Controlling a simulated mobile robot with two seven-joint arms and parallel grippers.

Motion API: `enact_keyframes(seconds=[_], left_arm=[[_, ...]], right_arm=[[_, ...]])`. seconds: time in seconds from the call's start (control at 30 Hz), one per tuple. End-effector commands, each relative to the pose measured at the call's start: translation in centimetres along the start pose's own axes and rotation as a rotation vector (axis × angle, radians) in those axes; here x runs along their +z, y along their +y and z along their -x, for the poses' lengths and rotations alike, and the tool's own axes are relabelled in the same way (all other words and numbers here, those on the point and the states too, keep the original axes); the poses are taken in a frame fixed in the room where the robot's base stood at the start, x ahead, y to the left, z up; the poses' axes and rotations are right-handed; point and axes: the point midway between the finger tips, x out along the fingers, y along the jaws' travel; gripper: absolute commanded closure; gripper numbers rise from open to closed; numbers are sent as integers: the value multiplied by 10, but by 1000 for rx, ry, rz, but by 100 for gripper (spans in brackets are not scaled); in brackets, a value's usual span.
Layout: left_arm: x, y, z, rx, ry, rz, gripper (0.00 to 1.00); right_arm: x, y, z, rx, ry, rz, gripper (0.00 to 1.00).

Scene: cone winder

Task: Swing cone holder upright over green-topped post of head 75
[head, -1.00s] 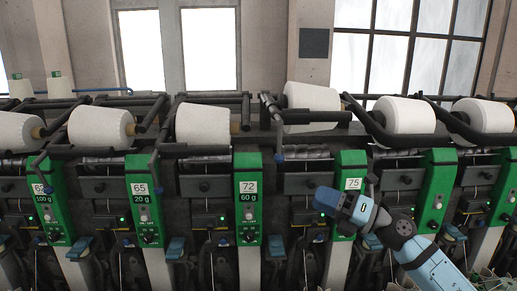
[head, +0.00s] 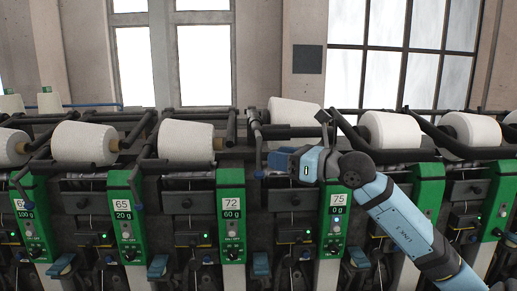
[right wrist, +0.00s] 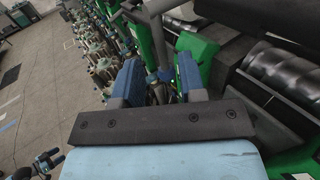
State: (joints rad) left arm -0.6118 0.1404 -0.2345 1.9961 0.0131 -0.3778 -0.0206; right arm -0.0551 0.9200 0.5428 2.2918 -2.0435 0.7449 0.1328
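The green-topped post (head: 338,207) of head 75 stands right of centre in the head view, with its label in sight. The cone holder, a dark frame (head: 290,131), carries a white cone (head: 295,112) left of this post, higher than the cones to its left. Its grey lever (head: 255,138) hangs down to a blue tip (head: 259,173). My right gripper (head: 275,160) is at that tip's right. In the right wrist view its blue fingers (right wrist: 159,80) are apart, with a grey rod (right wrist: 153,38) and blue end between or just beyond them; contact is unclear. My left gripper is out of view.
Neighbouring heads with green posts, such as head 72 (head: 231,215), and white cones (head: 187,141) stand close on both sides. A black drum (right wrist: 285,72) lies right of the fingers in the right wrist view. Open floor (right wrist: 40,75) shows at left there.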

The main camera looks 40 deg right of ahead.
Motion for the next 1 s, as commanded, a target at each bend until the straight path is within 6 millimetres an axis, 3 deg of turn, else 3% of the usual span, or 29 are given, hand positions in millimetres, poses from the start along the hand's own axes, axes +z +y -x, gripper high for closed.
enact_keyframes(seconds=[0.1,0.33,0.77,0.9,0.93,1.0], left_arm=[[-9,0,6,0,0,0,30],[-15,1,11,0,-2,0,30],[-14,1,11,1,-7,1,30],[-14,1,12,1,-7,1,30],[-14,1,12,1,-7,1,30],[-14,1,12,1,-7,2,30]], right_arm=[[4,0,-22,1,-1,0,63],[2,0,-51,1,-1,-1,63],[-1,0,-60,1,0,0,63],[-1,0,-60,1,0,0,95],[-1,0,-60,1,0,0,100],[-1,0,-60,1,0,0,100]])
